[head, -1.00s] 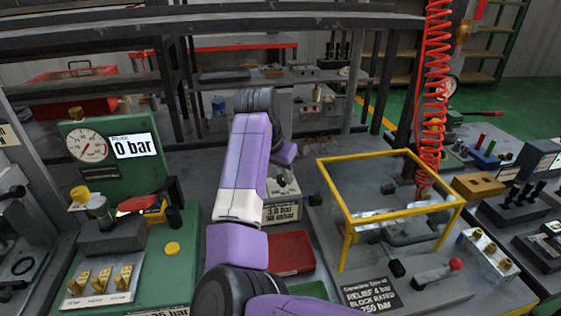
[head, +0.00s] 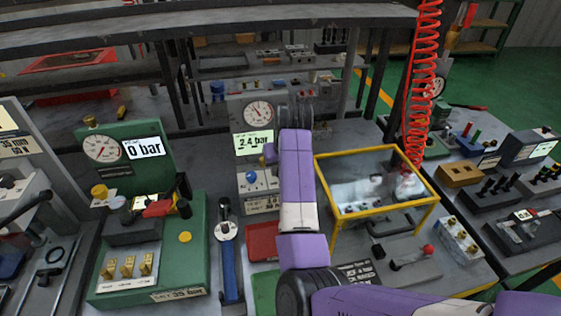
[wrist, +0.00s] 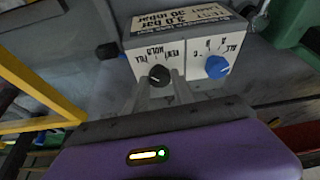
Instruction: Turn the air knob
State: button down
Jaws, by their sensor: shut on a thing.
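A light box with a 3.0 bar label (wrist: 190,40) fills the upper middle of the wrist view. Its black knob (wrist: 159,75), by a scale reading VENT, HOLD and FILL, sits between the fingers of my gripper (wrist: 160,86), which is shut on it. A blue knob (wrist: 216,67) is beside it on the same face, clear of the fingers. In the head view the blue knob (head: 251,176) shows left of my arm, below a round gauge (head: 258,113) and a 2.4 bar display (head: 253,142). My arm hides the black knob and fingers there.
A yellow-framed clear guard (head: 428,204) stands close right of my arm. A green block (head: 187,270) with a 0 bar display (head: 143,148) is at left. A blue-handled tool (head: 228,268) and a red tray (head: 262,241) lie between. A red coiled hose (head: 421,95) hangs at right.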

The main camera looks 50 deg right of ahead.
jog(key=shift+s+f+n, duration=0.1)
jog(key=shift+n, duration=0.2)
dwell(0.4)
jog(key=c, duration=1.1)
grip_release()
jog(key=shift+o, duration=0.2)
jog(key=v, duration=0.8)
